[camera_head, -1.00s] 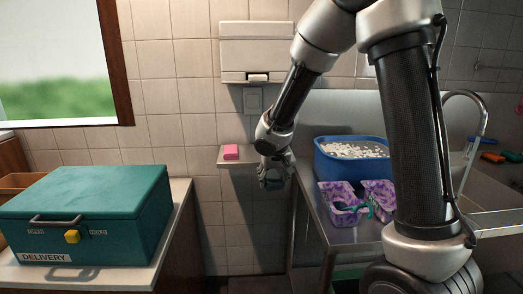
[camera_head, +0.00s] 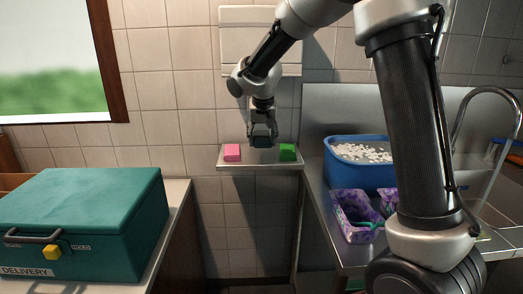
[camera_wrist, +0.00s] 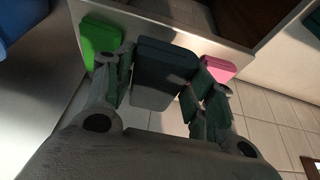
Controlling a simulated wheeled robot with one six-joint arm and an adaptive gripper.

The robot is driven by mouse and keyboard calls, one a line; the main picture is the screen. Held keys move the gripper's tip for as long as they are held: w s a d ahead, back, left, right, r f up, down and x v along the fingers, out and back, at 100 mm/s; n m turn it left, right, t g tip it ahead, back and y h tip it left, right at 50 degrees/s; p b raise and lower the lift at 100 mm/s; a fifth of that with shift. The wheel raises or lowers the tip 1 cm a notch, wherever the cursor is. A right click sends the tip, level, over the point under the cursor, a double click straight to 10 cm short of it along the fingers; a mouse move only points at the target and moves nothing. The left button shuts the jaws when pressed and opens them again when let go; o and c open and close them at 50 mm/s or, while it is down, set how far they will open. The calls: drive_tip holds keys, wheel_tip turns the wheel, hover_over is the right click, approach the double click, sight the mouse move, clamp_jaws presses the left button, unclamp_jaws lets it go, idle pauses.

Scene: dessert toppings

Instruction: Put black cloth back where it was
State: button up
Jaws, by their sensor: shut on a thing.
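The black cloth (camera_head: 262,142) is a dark, folded block held between the fingers of my gripper (camera_head: 262,133). In the wrist view, the cloth (camera_wrist: 165,72) shows between the two fingers of my gripper (camera_wrist: 160,92). It is over the small wall shelf (camera_head: 260,167), in the gap between a pink cloth (camera_head: 232,152) on the left and a green cloth (camera_head: 288,152) on the right. The wrist view also shows the green cloth (camera_wrist: 101,42) and pink cloth (camera_wrist: 218,69) on either side. I cannot tell whether the black cloth touches the shelf.
A teal delivery box (camera_head: 85,215) stands on the left counter. On the steel counter at right are a blue tub (camera_head: 350,178) of white pieces and a purple patterned container (camera_head: 352,212). A white dispenser (camera_head: 235,40) hangs on the wall above the shelf.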

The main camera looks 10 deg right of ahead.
sight(262, 133)
drive_tip(key=w, duration=0.4)
drive_tip(key=shift+d, duration=0.4)
drive_tip(key=shift+x, duration=0.85)
drive_tip(key=shift+w+f, duration=0.1)
drive_tip(key=shift+f, duration=1.25)
drive_tip(key=shift+w+f, duration=0.15)
drive_tip(key=shift+f, duration=1.2)
drive_tip(key=shift+f, duration=0.15)
drive_tip(key=o, duration=1.1)
drive_tip(key=shift+c, duration=0.2)
